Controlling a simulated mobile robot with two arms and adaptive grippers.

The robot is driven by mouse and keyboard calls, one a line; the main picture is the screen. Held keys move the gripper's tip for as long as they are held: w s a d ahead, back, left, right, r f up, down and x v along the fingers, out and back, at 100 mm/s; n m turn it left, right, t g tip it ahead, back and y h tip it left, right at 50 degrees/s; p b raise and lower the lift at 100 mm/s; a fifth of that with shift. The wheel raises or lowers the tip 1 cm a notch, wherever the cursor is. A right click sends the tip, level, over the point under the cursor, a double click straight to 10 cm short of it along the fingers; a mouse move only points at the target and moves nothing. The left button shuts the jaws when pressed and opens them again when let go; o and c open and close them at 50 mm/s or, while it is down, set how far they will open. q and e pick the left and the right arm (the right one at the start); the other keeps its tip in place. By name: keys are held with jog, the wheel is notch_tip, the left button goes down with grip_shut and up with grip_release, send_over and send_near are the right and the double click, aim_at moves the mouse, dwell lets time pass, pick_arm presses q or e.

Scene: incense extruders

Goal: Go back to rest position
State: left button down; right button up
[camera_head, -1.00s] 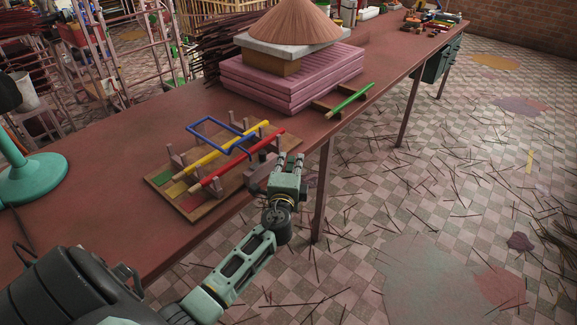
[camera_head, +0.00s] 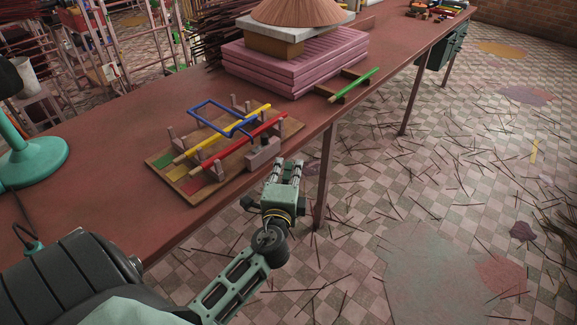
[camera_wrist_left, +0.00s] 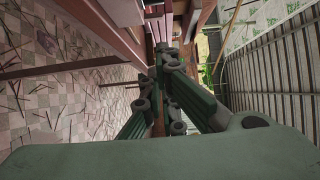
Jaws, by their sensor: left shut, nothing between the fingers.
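My left gripper (camera_head: 286,172) is shut and empty beside the table's front edge, its fingers pointing away from me. It also shows in the left wrist view (camera_wrist_left: 160,62), with its fingers together. Next to it on the table stands a wooden rack (camera_head: 166,160) on a board, holding a yellow rod (camera_head: 222,133) and a red rod (camera_head: 238,141). The gripper is apart from the rack. My right gripper is not in view.
A red-brown table (camera_head: 100,195) runs from front left to the far right. Pink stacked slabs (camera_head: 290,68) and a green rod (camera_head: 354,85) on a small stand lie further along. A teal lamp base (camera_head: 32,162) stands at left. The tiled floor at right is strewn with sticks.

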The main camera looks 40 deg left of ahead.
pick_arm(q)
jog(key=shift+f, duration=0.1)
jog(key=s+d+f+n+g+h, duration=0.1)
jog(key=s+d+f+g+h, duration=0.1)
jog(key=f, duration=0.9)
jog(key=s+d+f+g+h, duration=0.2)
jog(key=f, duration=0.9)
jog(key=s+d+f+n+g+h, duration=0.1)
jog(key=s+d+f+g, duration=0.1)
jog(key=s+f, duration=0.45)
jog(key=s+d+f+n+g+h, duration=0.15)
jog(key=s+f, duration=0.25)
jog(key=f, duration=0.6)
jog(key=s+d+f+n+g, duration=0.2)
jog(key=s+f, duration=0.3)
jog(key=s, duration=0.5)
jog(key=s+d+f+n+g+h, duration=0.1)
jog(key=s+f, duration=0.4)
jog(key=s, duration=0.6)
jog(key=s+d+f+n+g+h, duration=0.1)
jog(key=s+d+f+n+g, duration=0.2)
jog(key=s+f, duration=0.3)
jog(key=s+g, duration=0.1)
jog(key=s, duration=0.4)
jog(key=shift+f+n, duration=0.1)
jog(key=shift+n, duration=0.15)
